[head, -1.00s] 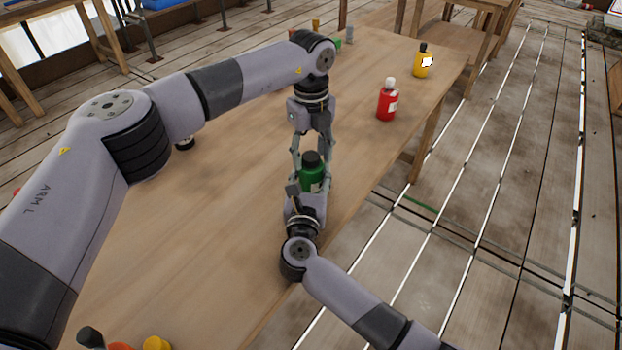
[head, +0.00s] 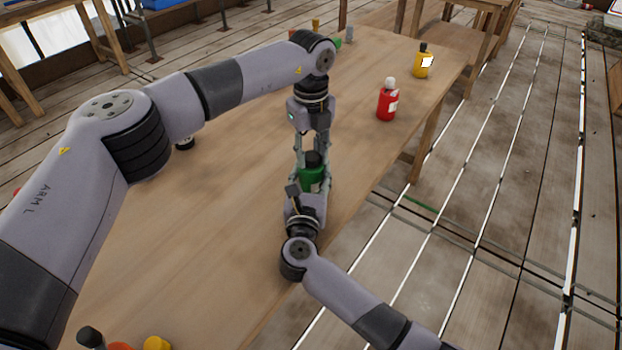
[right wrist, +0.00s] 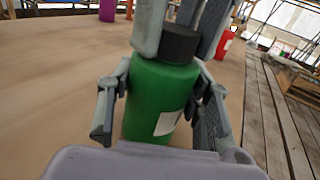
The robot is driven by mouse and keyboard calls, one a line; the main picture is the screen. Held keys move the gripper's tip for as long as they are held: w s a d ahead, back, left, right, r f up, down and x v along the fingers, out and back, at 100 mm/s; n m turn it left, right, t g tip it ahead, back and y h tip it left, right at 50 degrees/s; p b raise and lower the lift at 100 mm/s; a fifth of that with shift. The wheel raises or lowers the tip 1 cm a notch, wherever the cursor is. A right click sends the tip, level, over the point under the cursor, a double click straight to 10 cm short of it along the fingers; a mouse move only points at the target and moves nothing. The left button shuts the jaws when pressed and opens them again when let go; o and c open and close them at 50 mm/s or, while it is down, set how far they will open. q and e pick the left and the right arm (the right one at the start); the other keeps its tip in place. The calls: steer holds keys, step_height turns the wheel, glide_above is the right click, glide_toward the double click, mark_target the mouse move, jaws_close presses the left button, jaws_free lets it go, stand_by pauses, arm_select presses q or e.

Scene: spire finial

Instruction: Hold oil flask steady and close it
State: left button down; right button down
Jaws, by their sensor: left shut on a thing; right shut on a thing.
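The oil flask, a green bottle (head: 313,179) with a pale label and a black cap (head: 313,159), stands upright near the table's right edge. It fills the middle of the right wrist view (right wrist: 158,98), where its cap (right wrist: 180,43) sits at the bottle's neck. My right gripper (head: 311,189) is shut on the green body from the near side, with a finger on each side. My left gripper (head: 312,161) points down from above and is shut on the cap. In the right wrist view its fingers partly hide the cap; whether the cap is fully seated cannot be told.
The wooden table (head: 220,210) is mostly clear around the flask. A red bottle (head: 387,100) and a yellow bottle (head: 423,62) stand farther back along the right edge. Several small items stand at the table's far end, and an orange-yellow item (head: 156,343) at the near left.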

arm_select(q)
steer(key=m, duration=1.9)
steer(key=shift+m, duration=0.4)
steer(key=m, duration=0.5)
steer(key=shift+m, duration=0.4)
steer(key=c, duration=1.2)
jaws_free()
steer(key=shift+r, duration=2.2)
